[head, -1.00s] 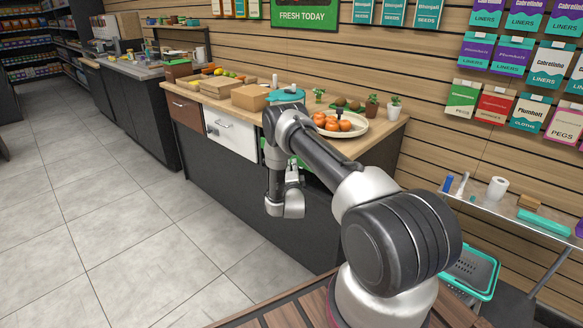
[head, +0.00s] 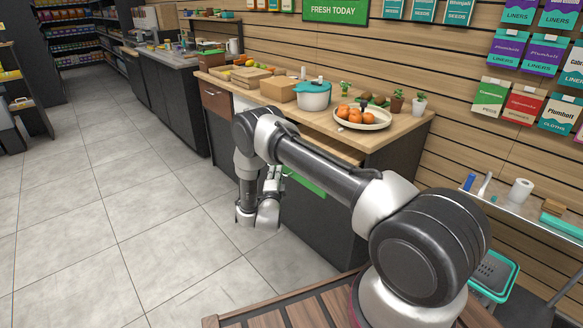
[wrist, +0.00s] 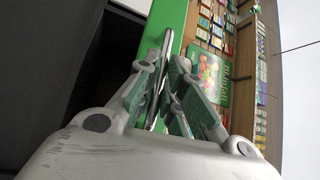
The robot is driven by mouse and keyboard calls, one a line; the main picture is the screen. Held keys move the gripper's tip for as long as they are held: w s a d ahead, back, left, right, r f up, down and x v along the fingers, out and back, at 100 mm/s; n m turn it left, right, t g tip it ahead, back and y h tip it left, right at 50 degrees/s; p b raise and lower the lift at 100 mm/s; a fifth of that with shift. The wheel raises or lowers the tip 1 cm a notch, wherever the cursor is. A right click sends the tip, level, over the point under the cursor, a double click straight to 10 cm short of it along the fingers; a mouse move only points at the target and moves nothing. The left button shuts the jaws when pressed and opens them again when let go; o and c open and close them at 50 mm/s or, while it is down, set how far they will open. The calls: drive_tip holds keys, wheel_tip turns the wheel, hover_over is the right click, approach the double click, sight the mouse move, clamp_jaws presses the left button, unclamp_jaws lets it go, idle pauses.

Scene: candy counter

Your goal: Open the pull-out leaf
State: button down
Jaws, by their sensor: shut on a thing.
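The pull-out leaf has a green front (head: 306,184) and a pale wooden top (head: 335,148). In the head view it stands out from the counter below the worktop, with my arm across part of it. In the wrist view, its green front (wrist: 172,18) runs up the middle with a metal bar handle (wrist: 161,58) on it. My gripper (wrist: 164,78) is shut on this handle, with a finger on each side of the bar. In the head view my gripper (head: 272,180) is partly hidden behind my wrist.
The tiled floor (head: 90,215) is clear. A teal basket (head: 492,275) stands at the right.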

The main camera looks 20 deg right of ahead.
drive_tip(key=shift+s+a, duration=0.3)
drive_tip(key=shift+a, duration=0.55)
drive_tip(key=shift+s+a, duration=0.35)
drive_tip(key=shift+a, duration=0.5)
drive_tip(key=shift+s+a, duration=0.3)
drive_tip(key=shift+a, duration=0.55)
drive_tip(key=c, duration=1.5)
unclamp_jaws()
drive_tip(key=v, duration=1.1)
drive_tip(key=shift+s+a, duration=0.2)
drive_tip(key=shift+s, duration=0.2)
drive_tip(key=shift+f, duration=0.1)
